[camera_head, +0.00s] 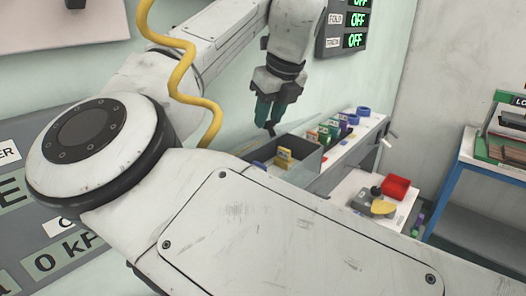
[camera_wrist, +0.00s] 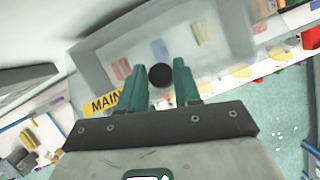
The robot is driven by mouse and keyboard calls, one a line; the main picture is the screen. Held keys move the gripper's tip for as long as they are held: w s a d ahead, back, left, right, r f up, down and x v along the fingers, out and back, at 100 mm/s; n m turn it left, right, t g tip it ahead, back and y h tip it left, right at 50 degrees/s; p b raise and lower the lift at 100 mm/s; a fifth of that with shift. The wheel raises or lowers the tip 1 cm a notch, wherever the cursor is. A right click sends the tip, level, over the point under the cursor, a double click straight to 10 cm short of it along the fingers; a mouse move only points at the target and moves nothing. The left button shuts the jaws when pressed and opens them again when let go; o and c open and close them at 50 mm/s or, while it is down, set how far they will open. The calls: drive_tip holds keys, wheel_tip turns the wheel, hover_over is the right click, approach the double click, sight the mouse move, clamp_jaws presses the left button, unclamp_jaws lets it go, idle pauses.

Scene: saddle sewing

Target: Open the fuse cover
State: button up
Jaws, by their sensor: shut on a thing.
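My gripper (camera_head: 270,122) points down above the far left end of a grey fuse box (camera_head: 306,163). In the wrist view its two green fingers (camera_wrist: 161,78) are closed on a round black knob (camera_wrist: 160,77). The knob sits in front of the box's pale, hazy inside, where red, yellow and blue fuses show faintly. The fuse cover seems to be clear, and its edges are hard to make out. I cannot tell how far the cover is raised. A yellow MAIN label (camera_wrist: 103,103) lies beside the left finger. A yellow fuse (camera_head: 284,155) shows in the box in the head view.
A shelf right of the box holds several coloured fuses (camera_head: 324,134) and blue rings (camera_head: 362,111). A red tray (camera_head: 397,188) stands on a lower white surface. A panel with green OFF displays (camera_head: 354,40) hangs on the wall behind my gripper. A blue-framed table (camera_head: 490,164) stands at right.

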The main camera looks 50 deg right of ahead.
drive_tip(key=shift+w+r, duration=0.25)
